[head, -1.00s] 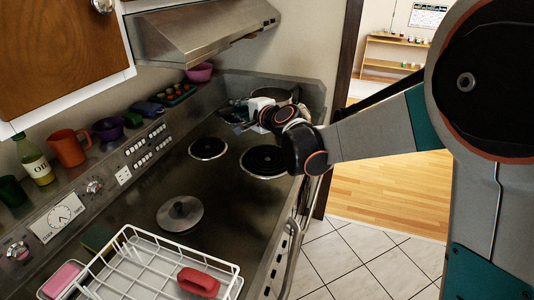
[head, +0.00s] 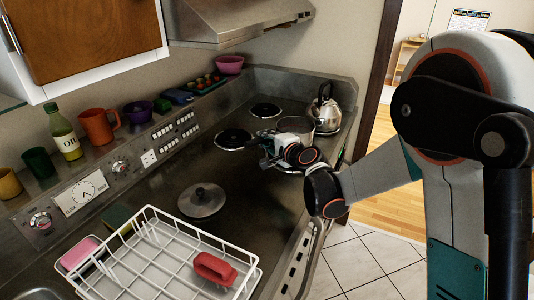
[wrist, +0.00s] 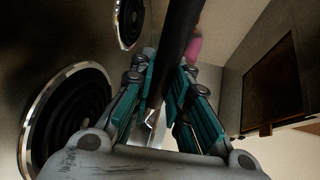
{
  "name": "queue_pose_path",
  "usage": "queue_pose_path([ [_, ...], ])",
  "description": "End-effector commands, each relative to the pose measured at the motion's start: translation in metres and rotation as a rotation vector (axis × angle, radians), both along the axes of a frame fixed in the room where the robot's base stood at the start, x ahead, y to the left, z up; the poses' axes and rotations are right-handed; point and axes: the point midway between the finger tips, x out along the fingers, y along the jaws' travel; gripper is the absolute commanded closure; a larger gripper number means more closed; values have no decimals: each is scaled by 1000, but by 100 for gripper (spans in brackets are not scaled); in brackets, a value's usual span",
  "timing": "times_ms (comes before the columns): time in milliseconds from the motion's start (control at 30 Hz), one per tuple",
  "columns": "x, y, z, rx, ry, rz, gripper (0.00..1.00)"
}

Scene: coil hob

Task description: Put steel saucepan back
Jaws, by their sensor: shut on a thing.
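The steel saucepan (head: 327,127) shows only in part in the head view, behind my gripper and in front of the kettle. My gripper (head: 264,150) is over the right side of the hob, shut on the saucepan's dark handle. In the wrist view the black handle (wrist: 177,50) runs between the teal fingers of my gripper (wrist: 160,85). A bright metal piece shows low between the fingers. The front right coil is mostly hidden under my gripper. I cannot tell whether the pan touches the hob.
A steel kettle (head: 324,106) stands at the back right. Bare coils (head: 234,138) are left of my gripper. A lid (head: 201,199) lies on the counter near a white dish rack (head: 150,262) holding a red object. Cups and a bottle line the back ledge.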

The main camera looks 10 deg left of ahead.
Motion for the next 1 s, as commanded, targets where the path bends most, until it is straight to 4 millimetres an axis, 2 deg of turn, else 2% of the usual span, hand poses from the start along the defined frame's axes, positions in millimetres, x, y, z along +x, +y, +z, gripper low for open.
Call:
queue_pose_path([
  [333, 0, 0, -41, -1, -1, -1, 100],
  [733, 0, 0, -45, -1, -1, -1, 100],
  [767, 0, 0, -45, 0, 0, 0, 77],
  [800, 0, 0, -45, 0, 0, 0, 68],
  [833, 0, 0, -44, 0, 0, 0, 64],
  [1000, 0, 0, -44, 0, 0, 0, 64],
])
